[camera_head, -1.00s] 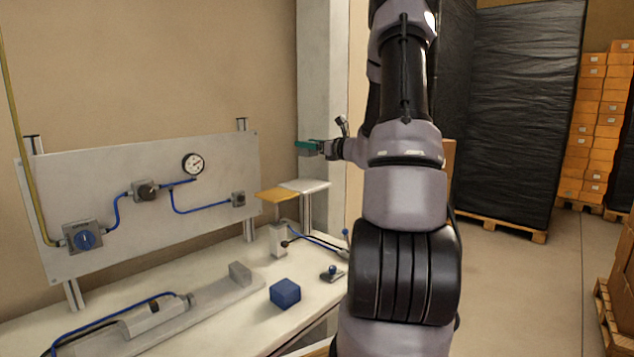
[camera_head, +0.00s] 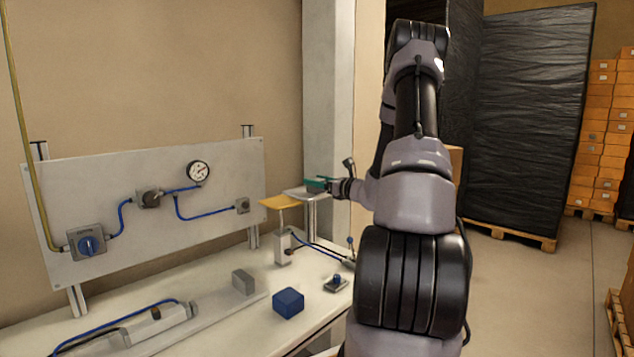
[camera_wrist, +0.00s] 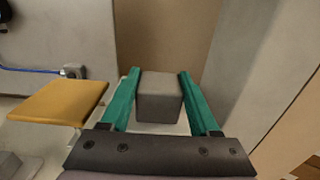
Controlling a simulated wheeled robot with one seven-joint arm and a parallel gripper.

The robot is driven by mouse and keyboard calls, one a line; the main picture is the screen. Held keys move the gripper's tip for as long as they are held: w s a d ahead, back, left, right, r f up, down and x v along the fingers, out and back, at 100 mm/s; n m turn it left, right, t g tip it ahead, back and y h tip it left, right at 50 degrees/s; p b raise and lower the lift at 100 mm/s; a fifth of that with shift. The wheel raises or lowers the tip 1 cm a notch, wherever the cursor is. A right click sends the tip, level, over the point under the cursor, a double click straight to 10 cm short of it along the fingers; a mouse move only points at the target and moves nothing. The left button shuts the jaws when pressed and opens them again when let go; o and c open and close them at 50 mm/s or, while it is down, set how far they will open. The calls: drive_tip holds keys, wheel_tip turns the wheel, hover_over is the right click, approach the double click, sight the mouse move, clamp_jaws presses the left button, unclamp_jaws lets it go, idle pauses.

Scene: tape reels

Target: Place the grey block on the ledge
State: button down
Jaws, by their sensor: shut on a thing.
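My gripper (camera_head: 318,184) has green fingers and is at the pale plate at the back of the bench. In the wrist view my gripper (camera_wrist: 158,82) is shut on a grey block (camera_wrist: 160,98), one finger on each side. The pale raised plate (camera_head: 296,191), seemingly the ledge, lies just under the gripper. In the wrist view a pale strip of the ledge (camera_wrist: 150,129) shows below the block. I cannot tell whether the block touches it.
A yellow plate (camera_head: 280,202) stands beside the pale one, to the left. A wall column (camera_head: 325,100) rises close behind. A blue block (camera_head: 288,302) and another grey block (camera_head: 243,281) are on the bench below. A gauge panel (camera_head: 150,200) stands at the left.

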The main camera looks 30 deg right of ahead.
drive_tip(key=shift+f, duration=0.15)
drive_tip(key=shift+c, duration=0.6)
unclamp_jaws()
